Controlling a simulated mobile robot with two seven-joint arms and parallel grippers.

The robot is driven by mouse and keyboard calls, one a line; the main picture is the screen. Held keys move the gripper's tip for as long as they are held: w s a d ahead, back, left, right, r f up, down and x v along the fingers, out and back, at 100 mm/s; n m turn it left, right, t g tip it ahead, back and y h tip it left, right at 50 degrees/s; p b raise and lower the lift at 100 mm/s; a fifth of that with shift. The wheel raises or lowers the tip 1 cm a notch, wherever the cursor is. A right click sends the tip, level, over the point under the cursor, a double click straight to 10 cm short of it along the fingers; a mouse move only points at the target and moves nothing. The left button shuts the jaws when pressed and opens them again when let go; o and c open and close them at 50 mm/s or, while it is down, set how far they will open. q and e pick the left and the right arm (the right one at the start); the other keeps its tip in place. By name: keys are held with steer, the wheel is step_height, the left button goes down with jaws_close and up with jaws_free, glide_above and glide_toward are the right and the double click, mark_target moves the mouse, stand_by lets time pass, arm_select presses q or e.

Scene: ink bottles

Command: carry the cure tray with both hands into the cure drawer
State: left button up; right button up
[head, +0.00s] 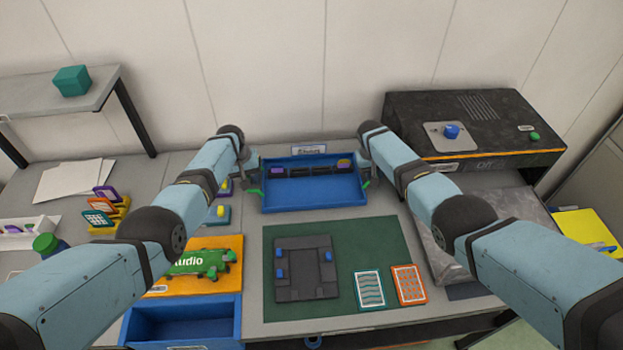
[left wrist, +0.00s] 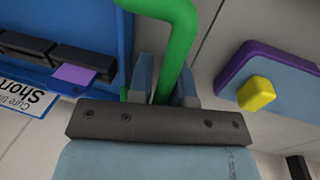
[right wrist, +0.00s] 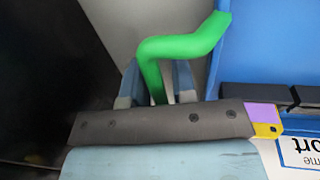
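The blue cure tray (head: 315,201) is at the back middle of the table, a green handle at each end. Dark strips with purple and yellow pieces lie along its far side. My left gripper (head: 247,184) is shut on the left green handle (left wrist: 180,45); the bar runs between its fingers. My right gripper (head: 369,177) is shut on the right green handle (right wrist: 185,45). I cannot tell whether the tray touches the table.
A grey metallic surface (head: 500,207) lies before the dark unit, partly behind my right arm. A green mat (head: 385,245) holds a dark plate and two cards. An empty blue bin (head: 185,318) is front left. A small sign (head: 308,149) stands behind the tray.

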arm_select(q)
jaws_close()
arm_select(e)
jaws_close()
arm_select(q)
steer(key=shift+r, duration=0.15)
arm_select(e)
steer(key=shift+r, duration=0.15)
